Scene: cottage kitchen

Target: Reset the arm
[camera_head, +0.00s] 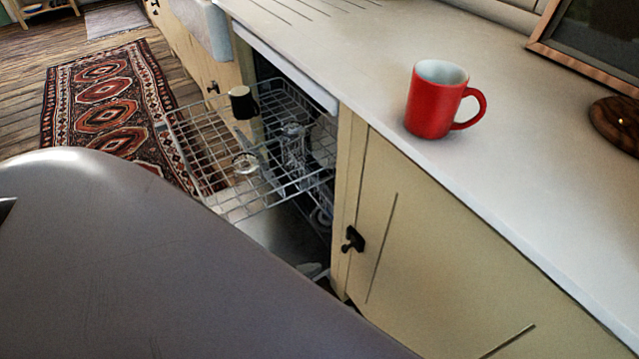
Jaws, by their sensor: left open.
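The task names no object, only my arm. A large smooth grey part of my own body (150,260) fills the lower left of the head view. At the far left edge a small dark piece shows, which appears to be the tip of my left gripper (6,208). It is mostly cut off by the frame, and nothing is seen held in it. My right gripper is not in view.
A red mug (433,103) stands upright on the white counter (540,190). Below it, a dishwasher rack (215,150) is pulled out, with a dark cup (241,102) and glassware. A cream cabinet door (430,260) is shut. A patterned rug (105,100) lies on the floor.

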